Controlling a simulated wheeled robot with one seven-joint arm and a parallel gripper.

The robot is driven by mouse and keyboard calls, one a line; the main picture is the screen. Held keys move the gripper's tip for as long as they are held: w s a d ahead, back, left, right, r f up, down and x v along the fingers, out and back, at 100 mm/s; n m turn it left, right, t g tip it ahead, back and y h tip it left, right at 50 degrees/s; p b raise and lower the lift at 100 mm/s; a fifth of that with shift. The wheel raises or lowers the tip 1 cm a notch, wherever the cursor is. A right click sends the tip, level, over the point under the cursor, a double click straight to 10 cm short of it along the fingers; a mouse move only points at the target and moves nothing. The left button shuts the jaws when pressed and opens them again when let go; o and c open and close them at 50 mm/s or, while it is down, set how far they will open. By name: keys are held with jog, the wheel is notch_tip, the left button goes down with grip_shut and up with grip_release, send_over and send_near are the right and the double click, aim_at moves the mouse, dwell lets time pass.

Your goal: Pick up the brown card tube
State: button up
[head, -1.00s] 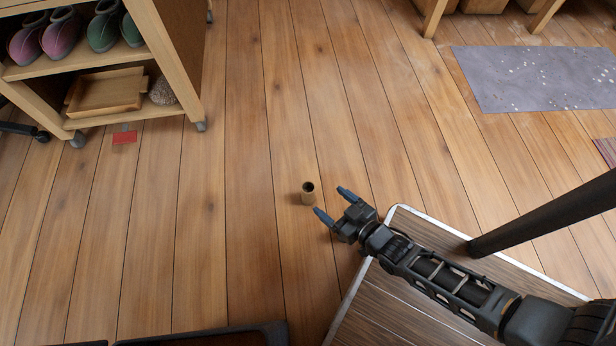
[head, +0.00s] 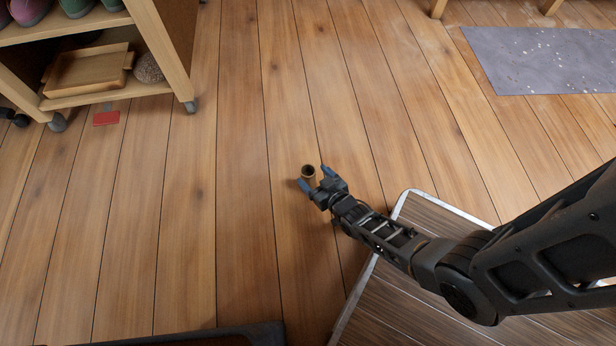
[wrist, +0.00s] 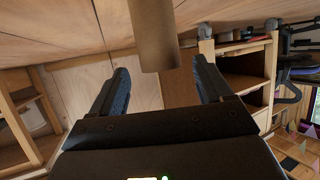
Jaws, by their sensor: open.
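The brown card tube (head: 308,172) stands upright on the plank floor in the head view, its dark open end facing up. Its lower part is partly hidden by my gripper (head: 314,178). My gripper is open, with one blue-grey fingertip on each side of the tube. In the wrist view the tube (wrist: 155,38) hangs in from the top of the picture, between and just beyond the fingertips of my gripper (wrist: 160,82). I cannot tell whether either finger touches it.
A wooden shelf unit on casters (head: 150,50) stands at upper left, with a red piece (head: 106,118) on the floor by it. A grey speckled mat (head: 545,60) lies at upper right. A dark-edged object (head: 250,333) is at the bottom edge. Floor around the tube is clear.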

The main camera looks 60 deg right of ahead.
aim_at(311, 175)
jog(key=b+x, duration=0.1)
jog(key=x, duration=0.3)
jog(key=shift+f+b, duration=0.1)
jog(key=shift+b, duration=0.3)
jog(key=c, duration=1.3)
